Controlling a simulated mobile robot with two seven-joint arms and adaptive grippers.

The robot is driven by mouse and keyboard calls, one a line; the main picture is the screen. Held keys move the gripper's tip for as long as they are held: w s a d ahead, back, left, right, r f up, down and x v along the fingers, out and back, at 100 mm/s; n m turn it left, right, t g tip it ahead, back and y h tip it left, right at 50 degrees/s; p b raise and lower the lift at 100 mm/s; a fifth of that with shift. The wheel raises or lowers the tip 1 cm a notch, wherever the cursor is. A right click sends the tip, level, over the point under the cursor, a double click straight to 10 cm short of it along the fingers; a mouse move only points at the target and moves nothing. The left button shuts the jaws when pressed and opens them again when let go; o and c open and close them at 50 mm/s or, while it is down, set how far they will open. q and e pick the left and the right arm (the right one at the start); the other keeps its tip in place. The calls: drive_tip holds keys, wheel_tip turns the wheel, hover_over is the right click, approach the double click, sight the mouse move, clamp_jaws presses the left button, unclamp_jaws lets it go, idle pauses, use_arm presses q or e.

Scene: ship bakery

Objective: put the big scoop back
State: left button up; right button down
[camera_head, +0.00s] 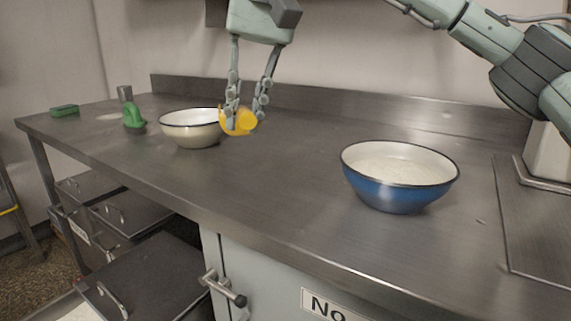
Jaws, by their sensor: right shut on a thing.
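My right gripper (247,110) points down above the steel counter, its fingers shut on a yellow scoop (240,123). The scoop is just right of the rim of a cream bowl (187,133) and partly hidden by the fingers; whether it touches the bowl or counter I cannot tell. A green scoop-like thing (133,119) stands on the counter left of the bowl. Which of the two is the big scoop I cannot tell for sure. My left gripper is out of view.
A blue bowl (384,196) with pale contents stands at the right on the counter (290,170). A green block (65,110) and a small grey metal cylinder (124,94) are at the far left. The counter between the bowls is clear. A raised back edge (330,106) runs along the wall.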

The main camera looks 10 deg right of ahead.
drive_tip(key=w+d+f, duration=0.1)
drive_tip(key=d+f, duration=0.1)
drive_tip(key=d, duration=0.1)
drive_tip(key=d+f, duration=0.2)
drive_tip(key=d, duration=0.1)
drive_tip(key=w+d+f, duration=0.1)
drive_tip(key=d+f, duration=0.1)
drive_tip(key=d, duration=0.1)
drive_tip(key=shift+w+d, duration=0.3)
drive_tip(key=shift+w, duration=0.05)
drive_tip(key=x, duration=0.3)
drive_tip(key=shift+s+d+f, duration=0.1)
drive_tip(key=shift+d, duration=0.2)
drive_tip(key=shift+f, duration=0.35)
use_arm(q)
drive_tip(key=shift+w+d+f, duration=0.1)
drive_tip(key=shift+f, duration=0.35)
